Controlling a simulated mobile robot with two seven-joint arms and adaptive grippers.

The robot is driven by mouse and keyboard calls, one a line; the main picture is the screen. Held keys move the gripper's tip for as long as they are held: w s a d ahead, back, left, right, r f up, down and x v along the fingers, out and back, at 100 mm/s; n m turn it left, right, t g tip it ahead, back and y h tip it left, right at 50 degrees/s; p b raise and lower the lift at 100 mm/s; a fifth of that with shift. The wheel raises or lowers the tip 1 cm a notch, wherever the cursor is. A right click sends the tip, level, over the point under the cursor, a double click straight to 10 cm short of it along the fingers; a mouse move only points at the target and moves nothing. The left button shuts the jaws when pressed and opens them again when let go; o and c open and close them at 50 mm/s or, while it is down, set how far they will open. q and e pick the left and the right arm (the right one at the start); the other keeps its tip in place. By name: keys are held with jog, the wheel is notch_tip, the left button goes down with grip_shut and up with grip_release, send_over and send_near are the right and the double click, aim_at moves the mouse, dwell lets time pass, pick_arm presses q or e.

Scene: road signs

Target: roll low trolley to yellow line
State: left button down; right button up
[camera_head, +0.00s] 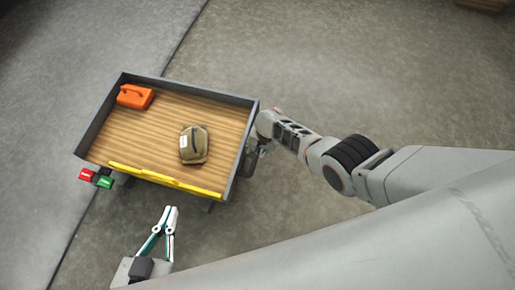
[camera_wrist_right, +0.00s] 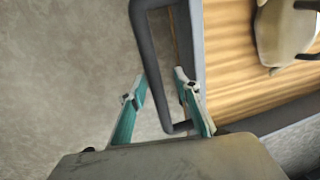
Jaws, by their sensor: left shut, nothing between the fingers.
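The low trolley (camera_head: 150,128) has a wooden deck with dark grey sides and stands left of centre in the head view. A yellow strip (camera_head: 165,181) runs along its near edge; I see no separate yellow line on the floor. My left gripper (camera_head: 171,208) is shut and empty, just in front of the near edge. My right gripper (camera_head: 252,146) is at the trolley's right end. In the right wrist view its fingers (camera_wrist_right: 160,88) are apart, with one bar of the dark grey handle loop (camera_wrist_right: 147,65) between them. Whether they touch it is unclear.
An orange canister (camera_head: 135,97) and an olive bag (camera_head: 194,145) lie on the deck. A floor seam runs at left.

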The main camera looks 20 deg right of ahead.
jog(key=shift+w+d+r, duration=0.15)
jog(key=shift+r, duration=0.75)
jog(key=v, duration=1)
jog(key=shift+r, duration=0.2)
